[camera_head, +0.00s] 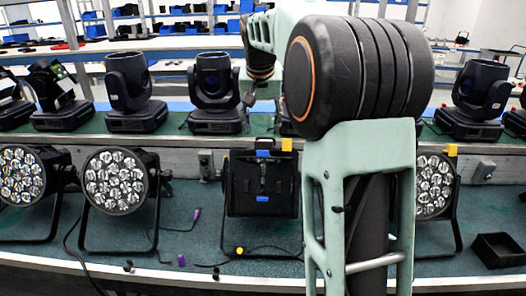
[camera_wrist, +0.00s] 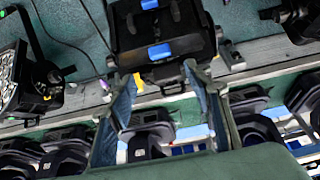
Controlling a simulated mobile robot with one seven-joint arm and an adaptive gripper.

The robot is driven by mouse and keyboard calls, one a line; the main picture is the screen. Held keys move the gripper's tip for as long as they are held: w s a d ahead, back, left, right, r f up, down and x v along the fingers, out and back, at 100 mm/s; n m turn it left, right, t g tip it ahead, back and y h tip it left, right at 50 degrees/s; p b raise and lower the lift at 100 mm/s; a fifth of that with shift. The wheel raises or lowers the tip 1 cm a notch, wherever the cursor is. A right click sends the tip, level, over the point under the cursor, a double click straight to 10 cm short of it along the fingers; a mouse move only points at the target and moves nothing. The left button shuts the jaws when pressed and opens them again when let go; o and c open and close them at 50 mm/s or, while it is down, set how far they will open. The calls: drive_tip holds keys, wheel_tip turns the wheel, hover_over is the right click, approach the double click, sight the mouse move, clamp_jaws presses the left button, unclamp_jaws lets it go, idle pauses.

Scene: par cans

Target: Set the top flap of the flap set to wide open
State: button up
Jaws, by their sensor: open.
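The flap set (camera_head: 240,190) is a black, square-looking unit on the front green shelf, left of my arm. Its dark panels appear to cover its front. One blue tab (camera_head: 263,154) is at its top edge and another blue tab (camera_head: 263,199) is near its bottom. I cannot tell the top flap's exact angle. The wrist view shows the flap set (camera_wrist: 190,38) upside down at the top, with a blue tab (camera_wrist: 160,51) nearest my gripper. My gripper (camera_wrist: 160,78) is open and empty, its fingers apart and short of the flap set.
Round multi-lens lamps (camera_head: 115,181) stand on both sides of the flap set. Several dark moving-head lamps (camera_head: 212,92) line the raised shelf behind. Cables and a purple connector (camera_head: 182,260) lie on the front shelf. A black tray (camera_head: 499,250) is at the far right.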

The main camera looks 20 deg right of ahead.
sight(263, 153)
drive_tip(key=x, duration=1)
drive_tip(key=shift+w+f, duration=0.1)
drive_tip(key=shift+f, duration=0.15)
drive_tip(key=c, duration=1.1)
drive_tip(key=p, duration=0.2)
drive_tip(key=r+p, duration=0.1)
drive_tip(key=shift+w+d+g+p, duration=0.1)
drive_tip(key=shift+w+g+p, duration=0.1)
drive_tip(key=shift+g+p, duration=0.2)
drive_tip(key=shift+c, duration=0.2)
drive_tip(key=p, duration=0.3)
drive_tip(key=shift+w+d+g+y, duration=0.1)
drive_tip(key=shift+w+g+y, duration=0.15)
drive_tip(key=shift+g+y, duration=0.05)
drive_tip(key=shift+w+d+g+y+p, duration=0.25)
drive_tip(key=shift+w+g+p, duration=0.2)
drive_tip(key=shift+g+p, duration=0.6)
drive_tip(key=shift+t, duration=0.25)
drive_tip(key=o, duration=1.1)
